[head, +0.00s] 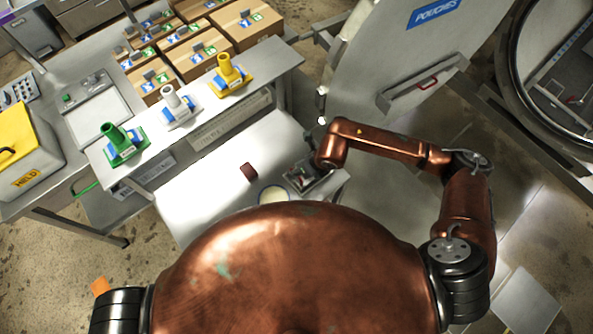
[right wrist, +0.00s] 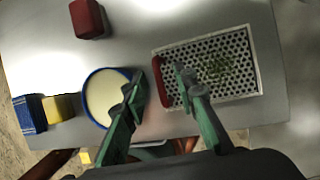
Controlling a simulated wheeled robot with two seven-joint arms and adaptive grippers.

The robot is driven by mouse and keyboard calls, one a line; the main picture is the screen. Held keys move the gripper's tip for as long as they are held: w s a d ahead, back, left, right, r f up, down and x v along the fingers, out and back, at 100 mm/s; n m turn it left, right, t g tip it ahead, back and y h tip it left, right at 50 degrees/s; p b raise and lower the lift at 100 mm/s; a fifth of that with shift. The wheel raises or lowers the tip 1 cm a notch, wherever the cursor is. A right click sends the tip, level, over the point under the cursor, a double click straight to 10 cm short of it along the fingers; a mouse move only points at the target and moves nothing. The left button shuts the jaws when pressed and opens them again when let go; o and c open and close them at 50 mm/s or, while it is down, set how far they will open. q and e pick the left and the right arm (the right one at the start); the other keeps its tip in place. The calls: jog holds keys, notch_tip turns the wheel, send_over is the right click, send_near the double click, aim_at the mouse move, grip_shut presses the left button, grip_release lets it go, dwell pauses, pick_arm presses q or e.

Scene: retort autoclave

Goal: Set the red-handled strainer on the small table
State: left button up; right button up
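The strainer (right wrist: 232,90) is a rectangular perforated metal tray with some greenish bits in it. It appears to lie on a grey metal surface in the right wrist view. Its red handle (right wrist: 164,88) runs along its left edge. My right gripper (right wrist: 159,72) is open, with one green finger on each side of the red handle in the picture. I cannot tell whether either finger touches it. In the head view my copper right arm (head: 385,143) reaches over the metal tabletop (head: 205,190), and the strainer is mostly hidden there. My left gripper is out of view.
A blue-rimmed round bowl (right wrist: 103,96) is close left of the gripper. Green, white and yellow funnel-like pieces (head: 227,76) stand on a raised shelf. The open autoclave door (head: 395,60) is behind.

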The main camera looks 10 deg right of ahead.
jog(key=v, duration=1.1)
